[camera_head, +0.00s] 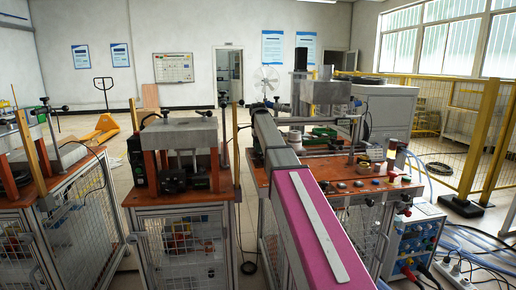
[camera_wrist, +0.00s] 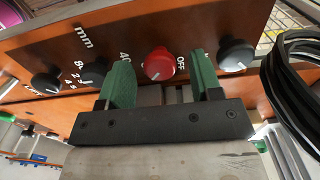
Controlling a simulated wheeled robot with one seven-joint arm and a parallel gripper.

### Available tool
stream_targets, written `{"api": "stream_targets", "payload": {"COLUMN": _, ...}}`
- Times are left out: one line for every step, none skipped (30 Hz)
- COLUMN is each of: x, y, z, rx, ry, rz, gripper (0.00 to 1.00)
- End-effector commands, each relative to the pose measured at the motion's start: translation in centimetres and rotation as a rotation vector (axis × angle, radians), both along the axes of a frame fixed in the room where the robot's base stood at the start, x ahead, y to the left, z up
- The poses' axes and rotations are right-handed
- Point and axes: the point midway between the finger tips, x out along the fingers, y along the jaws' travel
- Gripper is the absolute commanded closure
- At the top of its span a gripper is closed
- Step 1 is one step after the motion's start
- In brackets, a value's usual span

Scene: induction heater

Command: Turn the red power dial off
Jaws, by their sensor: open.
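The red power dial (camera_wrist: 158,63) is a round knob on the orange-brown panel (camera_wrist: 190,22) in the wrist view. A small white mark shows near its lower edge, and the word OFF is printed just right of it. My gripper (camera_wrist: 160,72) is open, with one green finger left of the dial and one right of it. Gaps show between the dial and both fingers; whether their tips reach the panel I cannot tell. In the head view my arm extends toward the orange workbench (camera_head: 345,192); I cannot make out the gripper or the red dial there.
Black knobs sit on the panel left (camera_wrist: 93,72) and right (camera_wrist: 236,53) of the fingers. A coiled black cable (camera_wrist: 290,80) hangs close at the right. In the head view, another workbench (camera_head: 183,140) stands to the left and a yellow fence (camera_head: 480,135) to the right.

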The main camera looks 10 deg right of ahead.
Motion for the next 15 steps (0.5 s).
{"api": "stream_targets", "payload": {"x": -0.02, "y": 0.00, "z": -0.23, "rx": 0.000, "ry": 0.000, "rz": 0.000, "gripper": 0.41}}
{"api": "stream_targets", "payload": {"x": -0.02, "y": 0.00, "z": -0.29, "rx": 0.000, "ry": 0.000, "rz": 0.000, "gripper": 0.41}}
{"api": "stream_targets", "payload": {"x": -0.01, "y": 0.00, "z": -0.35, "rx": 0.000, "ry": 0.000, "rz": 0.000, "gripper": 0.41}}
{"api": "stream_targets", "payload": {"x": 0.00, "y": 0.00, "z": -0.37, "rx": 0.000, "ry": 0.000, "rz": 0.000, "gripper": 0.41}}
{"api": "stream_targets", "payload": {"x": 0.00, "y": 0.00, "z": -0.37, "rx": 0.000, "ry": 0.000, "rz": 0.000, "gripper": 0.41}}
{"api": "stream_targets", "payload": {"x": 0.00, "y": 0.00, "z": -0.37, "rx": 0.000, "ry": 0.000, "rz": 0.000, "gripper": 0.41}}
{"api": "stream_targets", "payload": {"x": 0.00, "y": 0.00, "z": -0.36, "rx": 0.000, "ry": 0.000, "rz": 0.000, "gripper": 0.41}}
{"api": "stream_targets", "payload": {"x": 0.00, "y": 0.00, "z": -0.35, "rx": 0.000, "ry": 0.000, "rz": 0.000, "gripper": 0.41}}
{"api": "stream_targets", "payload": {"x": 0.00, "y": 0.00, "z": -0.35, "rx": 0.000, "ry": 0.000, "rz": 0.000, "gripper": 0.41}}
{"api": "stream_targets", "payload": {"x": 0.00, "y": 0.00, "z": -0.34, "rx": 0.000, "ry": 0.000, "rz": 0.000, "gripper": 0.41}}
{"api": "stream_targets", "payload": {"x": 0.00, "y": 0.00, "z": -0.34, "rx": 0.000, "ry": 0.000, "rz": 0.000, "gripper": 0.51}}
{"api": "stream_targets", "payload": {"x": 0.00, "y": 0.00, "z": -0.33, "rx": 0.000, "ry": 0.000, "rz": 0.000, "gripper": 0.64}}
{"api": "stream_targets", "payload": {"x": 0.00, "y": 0.00, "z": -0.33, "rx": 0.000, "ry": 0.000, "rz": 0.000, "gripper": 0.74}}
{"api": "stream_targets", "payload": {"x": 0.00, "y": 0.00, "z": -0.33, "rx": 0.000, "ry": 0.000, "rz": 0.000, "gripper": 0.83}}
{"api": "stream_targets", "payload": {"x": 0.00, "y": 0.00, "z": -0.33, "rx": 0.000, "ry": 0.000, "rz": 0.000, "gripper": 0.90}}
